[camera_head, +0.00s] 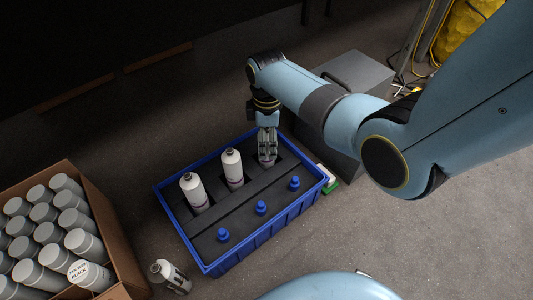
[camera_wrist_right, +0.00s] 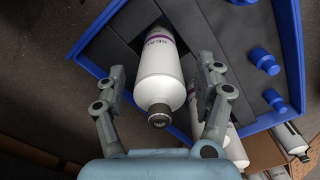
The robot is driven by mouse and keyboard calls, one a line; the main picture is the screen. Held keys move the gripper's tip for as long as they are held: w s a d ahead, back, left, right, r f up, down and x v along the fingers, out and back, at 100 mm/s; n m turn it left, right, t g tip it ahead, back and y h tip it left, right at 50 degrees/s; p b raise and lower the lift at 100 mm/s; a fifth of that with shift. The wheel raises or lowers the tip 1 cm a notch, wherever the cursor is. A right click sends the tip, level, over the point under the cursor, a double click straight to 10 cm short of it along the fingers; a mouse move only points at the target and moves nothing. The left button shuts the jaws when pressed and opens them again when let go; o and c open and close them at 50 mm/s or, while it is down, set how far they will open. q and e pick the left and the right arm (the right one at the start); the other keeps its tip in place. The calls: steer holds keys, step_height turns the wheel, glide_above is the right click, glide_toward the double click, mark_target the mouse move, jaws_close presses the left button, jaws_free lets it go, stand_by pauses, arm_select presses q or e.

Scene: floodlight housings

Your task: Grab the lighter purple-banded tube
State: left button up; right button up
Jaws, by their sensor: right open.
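A blue crate (camera_head: 257,244) with a dark insert holds white tubes standing in slots. In the head view one white tube (camera_head: 192,188) stands at the left and another (camera_head: 232,166) in the middle, each with a purplish band low down. My right gripper (camera_head: 267,158) is over the far-right slot and largely hides the tube there. In the wrist view that white tube (camera_wrist_right: 160,72), with a purple band and lettering, lies between the open fingers of my right gripper (camera_wrist_right: 160,90), with gaps on both sides. I cannot tell which band is lighter. My left gripper is out of view.
Blue caps (camera_head: 261,207) stand along the crate's near side. A cardboard box (camera_head: 115,240) of grey-capped cans is at the left, and a loose can (camera_head: 168,275) lies between box and crate. A grey case (camera_head: 352,75) stands behind the right arm.

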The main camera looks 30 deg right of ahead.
jaws_close()
stand_by(0.4)
steer(key=shift+r, duration=0.15)
